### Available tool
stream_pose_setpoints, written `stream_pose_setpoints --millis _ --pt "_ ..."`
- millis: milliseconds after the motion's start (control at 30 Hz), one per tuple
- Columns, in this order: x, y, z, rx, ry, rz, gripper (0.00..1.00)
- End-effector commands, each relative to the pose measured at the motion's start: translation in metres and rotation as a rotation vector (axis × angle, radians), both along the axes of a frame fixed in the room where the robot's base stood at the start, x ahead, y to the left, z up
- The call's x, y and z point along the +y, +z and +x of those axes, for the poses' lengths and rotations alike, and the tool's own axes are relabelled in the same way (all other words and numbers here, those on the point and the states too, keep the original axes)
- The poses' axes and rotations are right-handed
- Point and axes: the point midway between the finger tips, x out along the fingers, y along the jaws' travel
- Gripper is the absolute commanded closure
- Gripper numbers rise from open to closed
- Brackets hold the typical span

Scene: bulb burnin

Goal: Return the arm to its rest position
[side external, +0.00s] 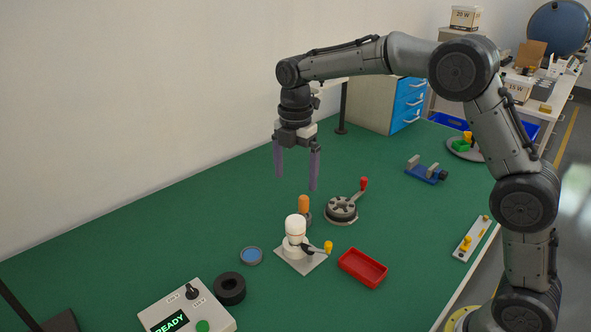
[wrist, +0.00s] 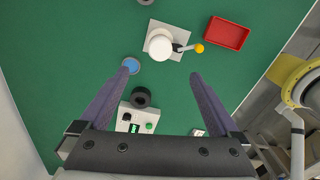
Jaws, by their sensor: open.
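My gripper (side external: 296,168) hangs from my arm above the green table (side external: 130,235), pointing down, with its two purple fingers apart and nothing between them. In the wrist view my gripper (wrist: 160,76) is also open and empty. Below it stands a white bulb-shaped piece (side external: 296,230) on a fixture with a square grey plate and a yellow-knobbed lever (side external: 328,247). The white piece (wrist: 160,45) shows from above in the wrist view, beyond the fingertips. The fingers touch nothing.
A red tray (side external: 362,268), a blue disc (side external: 251,255), a black ring (side external: 230,288) and a control box (side external: 187,310) reading READY lie near the front. A round fixture with a red-knobbed lever (side external: 342,209), an orange-handled item (side external: 304,205) and a blue vise (side external: 426,172) stand farther back.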

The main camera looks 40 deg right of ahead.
Motion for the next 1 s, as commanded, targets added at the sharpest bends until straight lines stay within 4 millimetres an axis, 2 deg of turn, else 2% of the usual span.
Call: stream_pose_setpoints --millis 100,467,533,633,800,900,1000 --pt "0.000 0.006 0.000 0.000 0.000 0.000 0.02" --pt "-0.001 0.009 0.000 -0.004 -0.002 0.000 0.02" --pt "-0.002 0.020 -0.001 -0.027 -0.004 0.001 0.02" --pt "-0.006 0.051 -0.009 -0.088 -0.011 0.006 0.02" --pt "-0.015 0.106 -0.061 -0.188 -0.052 0.015 0.02" --pt "-0.020 0.125 -0.099 -0.242 -0.147 0.028 0.02" --pt "-0.025 0.136 -0.138 -0.296 -0.278 0.051 0.02"
